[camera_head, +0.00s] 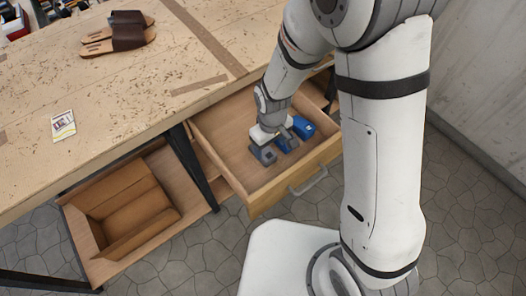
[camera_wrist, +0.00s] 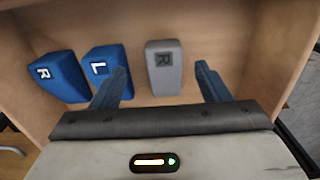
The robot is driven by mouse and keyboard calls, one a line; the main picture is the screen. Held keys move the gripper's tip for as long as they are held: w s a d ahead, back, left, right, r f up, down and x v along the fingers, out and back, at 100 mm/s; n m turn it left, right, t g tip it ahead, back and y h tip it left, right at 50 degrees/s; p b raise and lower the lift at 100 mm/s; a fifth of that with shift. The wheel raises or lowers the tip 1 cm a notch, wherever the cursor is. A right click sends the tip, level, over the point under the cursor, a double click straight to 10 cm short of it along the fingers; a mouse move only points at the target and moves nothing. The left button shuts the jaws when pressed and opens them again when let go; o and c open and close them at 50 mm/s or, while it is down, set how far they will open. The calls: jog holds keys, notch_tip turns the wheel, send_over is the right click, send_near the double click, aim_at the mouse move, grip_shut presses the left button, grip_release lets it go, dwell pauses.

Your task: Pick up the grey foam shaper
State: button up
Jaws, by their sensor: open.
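The grey foam shaper (camera_wrist: 164,70), marked R, lies in the open wooden drawer (camera_head: 253,203). In the wrist view it is between the two fingers of my gripper (camera_wrist: 162,76), with gaps on both sides. It also shows in the head view (camera_head: 263,155), partly hidden by my gripper (camera_head: 273,145). My gripper is open and empty, low over the drawer. A blue shaper marked L (camera_wrist: 106,68) lies left of the grey one, beside or partly behind the left finger. Another blue shaper, marked R (camera_wrist: 58,78), lies farther left.
The drawer's front wall and metal handle (camera_head: 309,181) are close to my arm. The workbench (camera_head: 120,90) holds brown sandals (camera_head: 119,34) and a small card (camera_head: 63,126). An open cardboard box (camera_head: 127,212) stands in a wooden tray below. The drawer's right part is clear in the wrist view.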

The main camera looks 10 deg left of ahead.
aim_at(269, 155)
jog(key=shift+s+a+f+p, duration=0.1)
jog(key=shift+f+p, duration=0.15)
jog(key=shift+f, duration=1.2)
jog(key=shift+s+a+f+p, duration=0.1)
jog(key=shift+f+p, duration=0.15)
jog(key=shift+f, duration=1.15)
jog(key=shift+c, duration=0.2)
jog(key=c, duration=1)
